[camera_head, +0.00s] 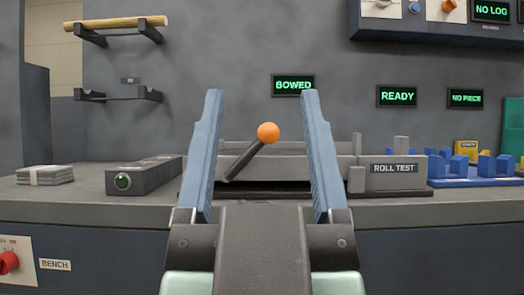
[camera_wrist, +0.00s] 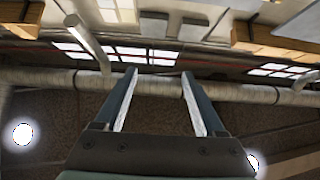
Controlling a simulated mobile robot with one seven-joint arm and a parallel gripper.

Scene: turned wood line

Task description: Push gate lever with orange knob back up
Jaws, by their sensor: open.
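The gate lever (camera_head: 245,160) is a dark bar with an orange knob (camera_head: 268,132) at its upper end. It leans up and to the right from the bench fixture. In the head view the knob shows between the two blue fingers of my gripper (camera_head: 260,95), with no visible contact. My gripper is open and empty, its fingers pointing up. In the wrist view my gripper (camera_wrist: 158,72) is open with nothing between its fingers, facing the ceiling and pipes; the lever does not show there. My gripper hides part of the fixture around the lever's base.
The roll test fixture (camera_head: 395,185) is right of the lever. Blue blocks (camera_head: 455,165) stand farther right. A grey box with a green light (camera_head: 135,178) and a grey stack (camera_head: 45,175) lie left. Wall signs read BOWED (camera_head: 293,85) and READY (camera_head: 398,96). A wooden piece rests on wall brackets (camera_head: 115,23).

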